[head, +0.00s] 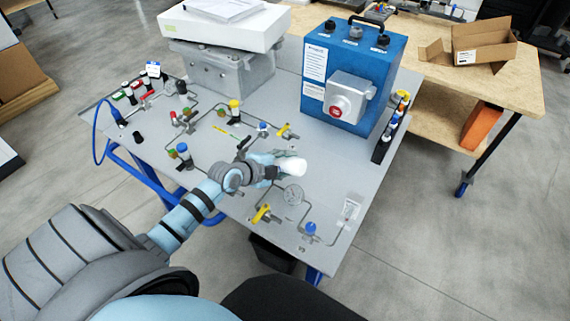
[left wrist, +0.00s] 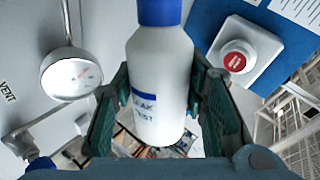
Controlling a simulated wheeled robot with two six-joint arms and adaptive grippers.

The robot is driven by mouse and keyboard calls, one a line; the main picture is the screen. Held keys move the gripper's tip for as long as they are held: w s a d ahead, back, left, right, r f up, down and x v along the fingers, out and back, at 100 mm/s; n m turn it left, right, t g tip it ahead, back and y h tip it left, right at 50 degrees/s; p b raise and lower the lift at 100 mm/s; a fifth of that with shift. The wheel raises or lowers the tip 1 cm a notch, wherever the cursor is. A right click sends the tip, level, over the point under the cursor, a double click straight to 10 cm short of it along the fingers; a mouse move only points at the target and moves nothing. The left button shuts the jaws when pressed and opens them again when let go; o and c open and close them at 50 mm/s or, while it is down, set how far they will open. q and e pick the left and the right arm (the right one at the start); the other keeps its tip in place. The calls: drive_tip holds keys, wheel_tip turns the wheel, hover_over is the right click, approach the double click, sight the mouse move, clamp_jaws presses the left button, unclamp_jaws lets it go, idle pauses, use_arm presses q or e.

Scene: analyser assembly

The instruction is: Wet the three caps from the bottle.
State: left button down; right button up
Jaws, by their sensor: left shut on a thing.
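My left gripper (head: 276,172) is shut on a white bottle (head: 293,168) above the right middle of the grey panel. In the left wrist view the bottle (left wrist: 160,90) has a blue top and a label with "LEAK TEST" partly readable, between my two fingers (left wrist: 160,105). In the head view it looks tilted, and its blue top cannot be made out. Small blue caps stand on the panel: one behind the bottle (head: 263,126), one at the front right (head: 310,227), one at the left (head: 182,147). Whether these are the three caps I cannot tell. My right gripper is not in view.
A round gauge (head: 293,194) lies just in front of the bottle. Yellow valve handles (head: 263,212) and thin pipes rise from the panel (head: 232,205). A blue box (head: 352,65) with a red button stands at the back right. A white device (head: 225,25) stands at the back.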

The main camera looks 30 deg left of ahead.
sight(285, 158)
use_arm(q)
wheel_tip(285, 158, up, 4)
drive_tip(key=p, duration=0.2)
drive_tip(key=shift+r+p, duration=0.15)
drive_tip(key=shift+p, duration=0.2)
